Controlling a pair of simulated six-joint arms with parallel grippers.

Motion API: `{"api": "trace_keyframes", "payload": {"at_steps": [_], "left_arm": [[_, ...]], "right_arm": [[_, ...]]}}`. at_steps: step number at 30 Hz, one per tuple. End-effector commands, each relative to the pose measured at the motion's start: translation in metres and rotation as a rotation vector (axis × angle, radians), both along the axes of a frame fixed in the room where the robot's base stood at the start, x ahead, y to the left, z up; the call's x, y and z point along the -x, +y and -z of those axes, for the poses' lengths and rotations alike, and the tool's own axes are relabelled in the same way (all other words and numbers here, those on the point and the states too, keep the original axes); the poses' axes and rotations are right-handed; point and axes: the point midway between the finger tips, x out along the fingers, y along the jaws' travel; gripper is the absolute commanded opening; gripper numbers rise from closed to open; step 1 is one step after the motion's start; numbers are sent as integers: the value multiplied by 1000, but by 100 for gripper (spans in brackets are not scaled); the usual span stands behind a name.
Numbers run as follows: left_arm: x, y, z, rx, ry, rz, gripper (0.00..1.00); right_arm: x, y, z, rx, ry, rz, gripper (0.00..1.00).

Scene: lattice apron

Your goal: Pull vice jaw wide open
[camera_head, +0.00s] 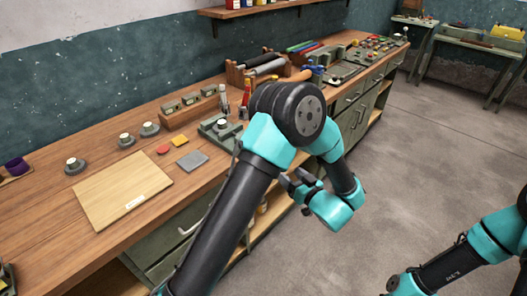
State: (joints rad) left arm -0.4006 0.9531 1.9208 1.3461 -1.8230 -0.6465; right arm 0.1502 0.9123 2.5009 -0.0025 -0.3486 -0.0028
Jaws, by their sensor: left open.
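A grey-green metal fixture (212,127) stands near the front edge of the wooden bench and may be the vice. My left arm covers part of it, so its jaw and opening cannot be made out. My left gripper (295,181) is open, with dark fingers pointing left. It appears in front of the bench's cabinet front, apart from the fixture and to its lower right in the picture. Nothing shows between its fingers. My right arm shows at the lower right, and its gripper is not visible.
On the bench (60,232) lie a light wooden board (122,188), a grey plate (191,160), red and yellow pieces and several round knobbed pieces. A wooden block (185,113) and tool racks stand along the wall. The floor at right (400,150) is clear.

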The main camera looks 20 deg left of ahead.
Motion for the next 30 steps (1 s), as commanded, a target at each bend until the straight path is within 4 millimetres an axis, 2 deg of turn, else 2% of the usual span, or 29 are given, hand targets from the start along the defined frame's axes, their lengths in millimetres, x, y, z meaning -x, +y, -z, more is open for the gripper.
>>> {"api": "trace_keyframes", "payload": {"at_steps": [24, 30], "left_arm": [[-66, 118, 0, 1, -1, -2, 62], [-77, 135, 0, 1, 0, -1, 62]], "right_arm": [[0, 0, 0, 0, 0, 0, 43], [0, 0, 0, 0, 0, 0, 43]]}}
